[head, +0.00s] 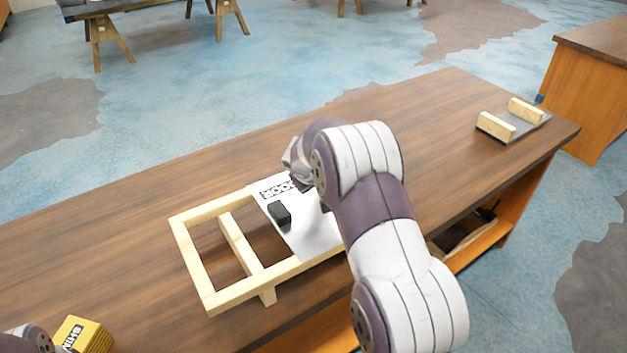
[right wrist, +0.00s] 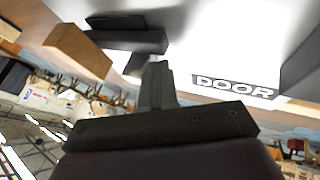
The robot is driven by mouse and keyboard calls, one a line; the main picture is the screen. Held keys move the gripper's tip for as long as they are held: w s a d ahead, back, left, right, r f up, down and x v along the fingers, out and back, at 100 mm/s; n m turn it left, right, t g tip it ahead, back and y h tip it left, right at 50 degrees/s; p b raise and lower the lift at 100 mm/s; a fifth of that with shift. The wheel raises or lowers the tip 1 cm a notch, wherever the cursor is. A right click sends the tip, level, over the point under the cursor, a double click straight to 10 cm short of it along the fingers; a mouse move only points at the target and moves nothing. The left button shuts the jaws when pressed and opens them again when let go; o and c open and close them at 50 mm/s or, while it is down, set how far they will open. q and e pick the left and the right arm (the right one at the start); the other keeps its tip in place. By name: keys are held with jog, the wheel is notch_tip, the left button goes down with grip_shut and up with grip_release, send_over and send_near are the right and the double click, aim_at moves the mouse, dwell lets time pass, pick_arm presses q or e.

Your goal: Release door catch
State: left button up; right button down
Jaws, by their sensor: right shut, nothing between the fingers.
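A pale wooden bodyframe (head: 207,292) lies on the workbench with a white panel (head: 316,236) marked DOOR on its right part. A black block (head: 280,212), which looks like the catch, sits on the panel near its left edge. My right arm reaches over the panel and hides its right part. My right gripper (right wrist: 157,85) is shut and empty, close to the white panel (right wrist: 225,40). Dark blocks (right wrist: 127,35) show beyond its fingertips in the right wrist view. I cannot tell whether the fingers touch anything. My left gripper is out of view.
The wooden workbench (head: 420,130) is clear behind the frame and to its right. A holder with two wooden blocks (head: 496,126) stands at its far right end. A yellow box (head: 88,336) sits at the lower left. Another wooden bench (head: 590,85) stands beyond on the right.

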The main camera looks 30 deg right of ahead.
jog(key=shift+s+d+f+n+b, duration=0.1)
jog(key=shift+s+d+n+b, duration=0.15)
jog(key=shift+d, duration=0.6)
jog(key=shift+a, duration=0.1)
jog(key=v, duration=1.3)
jog(key=shift+d, duration=0.3)
